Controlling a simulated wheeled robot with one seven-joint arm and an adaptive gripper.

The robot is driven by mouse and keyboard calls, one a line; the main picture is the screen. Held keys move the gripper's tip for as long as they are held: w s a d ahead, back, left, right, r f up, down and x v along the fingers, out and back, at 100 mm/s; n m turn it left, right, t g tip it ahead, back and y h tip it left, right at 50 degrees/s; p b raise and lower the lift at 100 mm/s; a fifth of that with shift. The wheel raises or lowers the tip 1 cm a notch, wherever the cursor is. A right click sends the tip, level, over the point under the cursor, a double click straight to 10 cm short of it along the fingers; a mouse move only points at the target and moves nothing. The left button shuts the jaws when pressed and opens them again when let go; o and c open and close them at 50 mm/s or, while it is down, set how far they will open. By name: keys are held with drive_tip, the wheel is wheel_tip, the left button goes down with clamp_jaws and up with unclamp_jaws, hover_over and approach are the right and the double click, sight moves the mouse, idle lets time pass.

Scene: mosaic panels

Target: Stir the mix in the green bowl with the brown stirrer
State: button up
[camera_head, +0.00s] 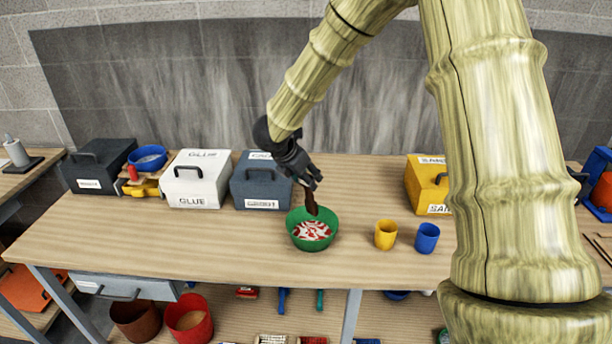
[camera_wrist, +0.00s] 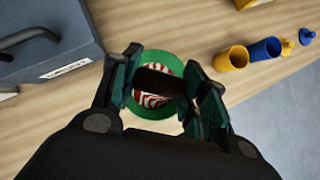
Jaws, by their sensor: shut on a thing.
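The green bowl (camera_head: 311,243) stands on the wooden table, with a red and white mix (camera_head: 312,231) in it. The bowl also shows in the wrist view (camera_wrist: 172,62), partly hidden by my gripper. My gripper (camera_head: 307,183) is above the bowl and shut on the brown stirrer (camera_head: 311,204). The stirrer points down over the bowl, its lower end at the far part of the mix; I cannot tell how deep it reaches. In the wrist view the dark brown stirrer (camera_wrist: 160,82) lies between the two fingers (camera_wrist: 160,85).
A yellow cup (camera_head: 385,236) and a blue cup (camera_head: 427,238) stand right of the bowl. A grey box (camera_head: 262,188), a white glue box (camera_head: 196,181) and a black box (camera_head: 97,170) stand to the left. A yellow box (camera_head: 425,184) is at the back right. The table front is clear.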

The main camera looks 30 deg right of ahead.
sight(308, 196)
drive_tip(key=shift+f+b, duration=1.4)
drive_tip(key=shift+f, duration=1.85)
drive_tip(key=shift+a, duration=2.1)
drive_tip(key=s+d+b, duration=0.1)
drive_tip(key=s+d, duration=0.1)
drive_tip(key=s+d+b, duration=0.1)
drive_tip(key=d, duration=0.1)
drive_tip(key=shift+s+d+f+b, duration=0.1)
drive_tip(key=shift+s+f+b, duration=0.15)
drive_tip(key=shift+s+b, duration=0.05)
drive_tip(key=shift+w+a+b, duration=0.3)
drive_tip(key=shift+w+a, duration=0.25)
drive_tip(key=shift+a, duration=0.3)
drive_tip(key=shift+f, duration=0.3)
drive_tip(key=shift+r+b, duration=0.1)
drive_tip(key=shift+b, duration=0.3)
